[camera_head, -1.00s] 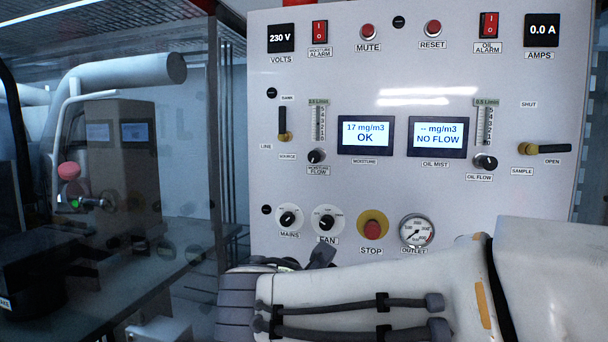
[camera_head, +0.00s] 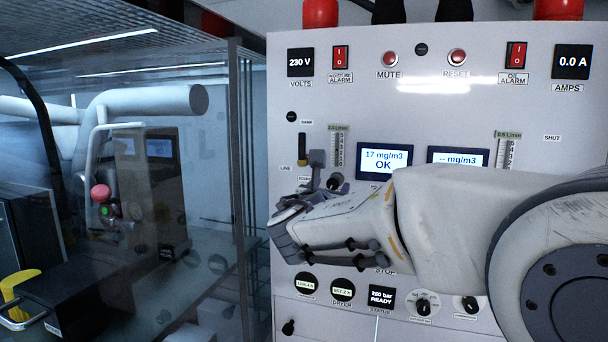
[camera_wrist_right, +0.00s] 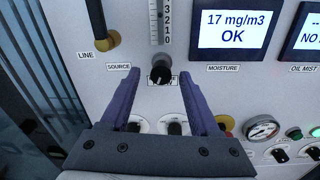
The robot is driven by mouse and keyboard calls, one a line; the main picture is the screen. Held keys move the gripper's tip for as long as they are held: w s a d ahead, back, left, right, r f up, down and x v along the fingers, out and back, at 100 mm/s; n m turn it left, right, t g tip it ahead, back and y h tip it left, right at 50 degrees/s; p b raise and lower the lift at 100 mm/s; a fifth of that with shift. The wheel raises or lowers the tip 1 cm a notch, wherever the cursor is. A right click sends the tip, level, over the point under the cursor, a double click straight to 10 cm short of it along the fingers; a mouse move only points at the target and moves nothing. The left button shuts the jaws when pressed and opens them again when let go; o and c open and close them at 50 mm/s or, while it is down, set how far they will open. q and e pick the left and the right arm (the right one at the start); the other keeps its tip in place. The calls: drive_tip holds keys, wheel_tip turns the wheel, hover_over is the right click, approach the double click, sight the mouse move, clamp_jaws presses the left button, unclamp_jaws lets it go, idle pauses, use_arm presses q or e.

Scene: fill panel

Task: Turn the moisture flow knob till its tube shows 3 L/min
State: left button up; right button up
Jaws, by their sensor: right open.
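The moisture flow knob (camera_head: 336,181) is a small black knob on the panel, below its graduated tube (camera_head: 338,151). In the right wrist view the knob (camera_wrist_right: 161,77) sits below the tube's scale (camera_wrist_right: 161,22), with its name label partly hidden behind it. The tube's level is too small to read surely. My right gripper (camera_head: 322,172) is open and empty at the panel. In the right wrist view its purple fingers (camera_wrist_right: 160,78) stand on either side of the knob, with visible gaps; contact does not show. My left gripper is not in view.
The moisture display (camera_head: 385,162) reads 17 mg/m3 OK. The oil flow tube (camera_head: 506,153) is further right. My right forearm covers much of the lower panel. A glass partition (camera_head: 240,200) stands left.

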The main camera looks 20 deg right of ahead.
drive_tip(key=shift+x, duration=0.9)
clamp_jaws()
drive_tip(key=shift+n, duration=0.9)
drive_tip(key=n, duration=0.3)
unclamp_jaws()
drive_tip(key=shift+a, duration=0.1)
